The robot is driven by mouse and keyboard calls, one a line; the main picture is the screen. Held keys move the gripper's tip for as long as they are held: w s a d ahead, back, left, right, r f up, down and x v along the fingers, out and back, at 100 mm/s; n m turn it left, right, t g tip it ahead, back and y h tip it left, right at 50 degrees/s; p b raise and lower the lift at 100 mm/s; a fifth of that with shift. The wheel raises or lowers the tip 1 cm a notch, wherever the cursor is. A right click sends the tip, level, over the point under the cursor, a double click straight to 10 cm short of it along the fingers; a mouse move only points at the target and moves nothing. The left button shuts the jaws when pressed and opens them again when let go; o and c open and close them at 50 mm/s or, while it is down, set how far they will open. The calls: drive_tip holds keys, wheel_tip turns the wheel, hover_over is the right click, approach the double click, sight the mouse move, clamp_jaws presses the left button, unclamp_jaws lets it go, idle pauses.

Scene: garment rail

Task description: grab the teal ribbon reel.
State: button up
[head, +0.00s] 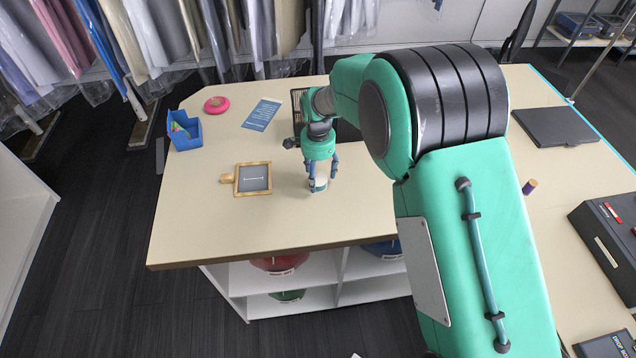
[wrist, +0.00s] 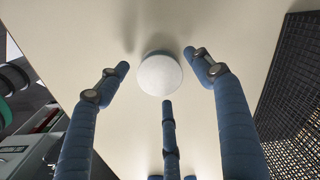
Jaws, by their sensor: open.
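My gripper (head: 319,176) points down over the pale table, with its blue fingers spread and nothing between them held firm. A small upright round thing with a white top (head: 321,185) stands on the table among the fingertips. In the wrist view its white disc top (wrist: 160,76) lies between the three fingers, with gaps to each fingertip. Its side is mostly hidden in both views, so I cannot tell clearly that it is the teal reel.
A wooden-framed board (head: 253,179) lies left of my gripper. A black mesh tray (wrist: 298,105) is to the right in the wrist view. A blue bin (head: 185,131), a pink disc (head: 216,104) and a blue card (head: 262,114) are further left. A small purple-brown spool (head: 530,186) stands right.

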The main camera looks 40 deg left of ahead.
drive_tip(key=shift+f, duration=0.7)
drive_tip(key=shift+c, duration=0.5)
drive_tip(key=c, duration=1)
